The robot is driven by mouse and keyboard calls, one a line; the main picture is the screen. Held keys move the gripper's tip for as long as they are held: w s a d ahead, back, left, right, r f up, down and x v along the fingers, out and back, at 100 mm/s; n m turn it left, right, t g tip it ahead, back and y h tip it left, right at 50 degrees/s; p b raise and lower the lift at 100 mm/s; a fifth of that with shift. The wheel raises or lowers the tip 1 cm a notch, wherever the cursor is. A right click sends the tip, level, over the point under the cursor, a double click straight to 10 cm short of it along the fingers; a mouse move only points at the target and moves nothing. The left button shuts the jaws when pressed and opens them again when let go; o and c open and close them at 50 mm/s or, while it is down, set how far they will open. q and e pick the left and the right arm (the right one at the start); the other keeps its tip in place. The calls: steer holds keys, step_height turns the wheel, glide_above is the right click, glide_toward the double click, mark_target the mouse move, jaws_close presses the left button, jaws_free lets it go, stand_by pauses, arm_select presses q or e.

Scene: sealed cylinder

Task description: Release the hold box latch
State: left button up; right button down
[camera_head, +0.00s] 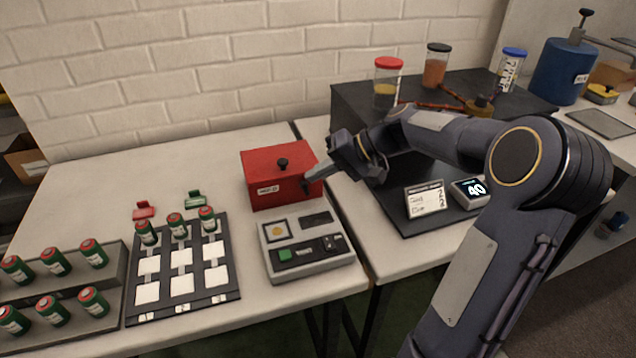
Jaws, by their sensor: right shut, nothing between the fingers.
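I cannot tell whether the fingertips touch the box. My left gripper is not in view.
A grey device (304,246) with a green button stands in front of the red box. A black tray (190,305) with several green cylinders lies left of it, beside a grey rack (118,270). A dark shelf with jars (388,82) stands at right. The back left table is clear.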

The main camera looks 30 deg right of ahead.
steer(key=s+a+r, duration=0.5)
steer(key=s, duration=0.3)
steer(key=shift+s+a+r, duration=0.2)
steer(key=shift+s, duration=0.2)
